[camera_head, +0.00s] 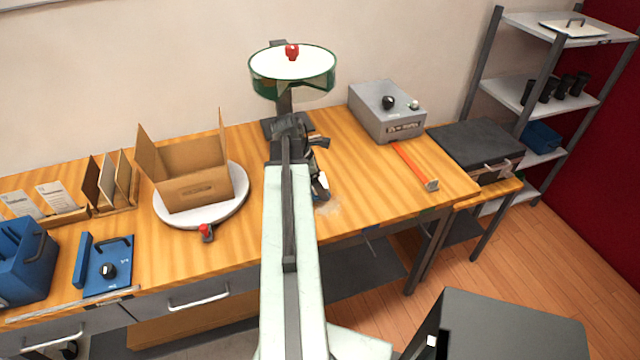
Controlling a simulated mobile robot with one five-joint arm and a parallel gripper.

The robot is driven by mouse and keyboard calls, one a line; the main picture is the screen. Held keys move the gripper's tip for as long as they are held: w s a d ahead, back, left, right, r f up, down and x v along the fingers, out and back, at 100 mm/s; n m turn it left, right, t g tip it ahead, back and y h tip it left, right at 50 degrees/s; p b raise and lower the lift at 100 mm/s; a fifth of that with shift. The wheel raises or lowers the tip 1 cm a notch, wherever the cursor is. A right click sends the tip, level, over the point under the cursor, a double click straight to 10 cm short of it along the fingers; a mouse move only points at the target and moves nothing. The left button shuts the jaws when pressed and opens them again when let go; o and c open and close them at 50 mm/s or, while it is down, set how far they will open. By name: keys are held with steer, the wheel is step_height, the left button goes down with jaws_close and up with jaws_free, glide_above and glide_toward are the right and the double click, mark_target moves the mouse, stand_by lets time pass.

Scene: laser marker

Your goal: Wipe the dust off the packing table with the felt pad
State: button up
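The packing table (365,190) is a long wooden top along the wall. A small pale, greyish smudge, which looks like dust (329,208), lies near its front edge, just right of my arm. My gripper (320,187) is low over the table at the end of my pale green arm, close behind the smudge. It is dark, small and partly hidden by the arm. A small whitish piece shows at its tip; I cannot tell if it is the felt pad, or whether the fingers are open or shut.
An open cardboard box (195,182) stands on a round white turntable (236,204) to the left. Bare wood lies between.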

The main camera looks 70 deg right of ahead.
mark_target(328, 188)
steer(key=shift+f, duration=0.25)
steer(key=shift+a, duration=0.1)
steer(key=shift+s+a+r, duration=0.15)
steer(key=shift+s+a, duration=1.15)
steer(key=shift+a, duration=0.2)
steer(key=shift+s+d, duration=0.55)
steer(key=shift+s, duration=0.1)
steer(key=shift+w+d, duration=1.3)
steer(key=shift+d, duration=0.25)
steer(key=shift+w+d, duration=1.25)
steer(key=shift+d, duration=0.35)
steer(key=shift+w+d, duration=1.3)
steer(key=shift+d, duration=0.25)
